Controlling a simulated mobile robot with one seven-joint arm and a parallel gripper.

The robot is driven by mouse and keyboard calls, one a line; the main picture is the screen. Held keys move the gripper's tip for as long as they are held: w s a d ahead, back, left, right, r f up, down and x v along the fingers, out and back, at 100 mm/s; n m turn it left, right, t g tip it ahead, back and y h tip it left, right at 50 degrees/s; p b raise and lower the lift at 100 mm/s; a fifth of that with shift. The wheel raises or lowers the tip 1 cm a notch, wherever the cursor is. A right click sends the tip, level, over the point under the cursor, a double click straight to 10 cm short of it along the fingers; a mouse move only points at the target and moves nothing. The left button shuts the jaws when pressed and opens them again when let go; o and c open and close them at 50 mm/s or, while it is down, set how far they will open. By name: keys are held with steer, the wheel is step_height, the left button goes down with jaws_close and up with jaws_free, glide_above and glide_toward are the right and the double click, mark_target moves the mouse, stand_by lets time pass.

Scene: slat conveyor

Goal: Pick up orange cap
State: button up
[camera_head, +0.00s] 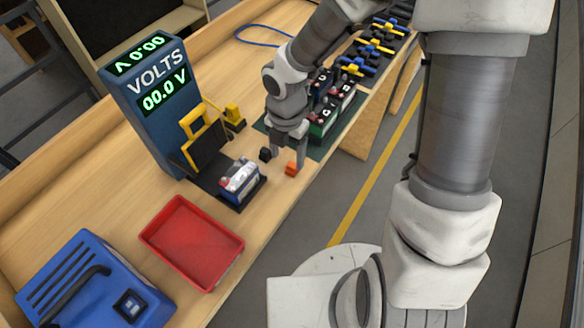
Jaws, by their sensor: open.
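A small orange cap (291,169) lies on the wooden bench near its front edge. My gripper (287,150) points down just above and around the cap, with its fingers apart. One finger comes down close to the cap; I cannot tell if it touches. A small black cap-like piece (265,154) sits just left of the gripper.
A battery (240,178) stands on a dark plate left of the gripper, before the blue volt meter (152,98). A red tray (192,243) and a blue case (92,285) are nearer. Several batteries (323,121) stand on a green mat behind. Coloured clamps (375,48) lie farther back.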

mark_target(291, 167)
steer(key=f, duration=0.5)
steer(key=shift+w+d+f+b, duration=0.1)
steer(key=shift+d+f+b, duration=0.25)
steer(key=shift+d+b, duration=0.05)
jaws_close()
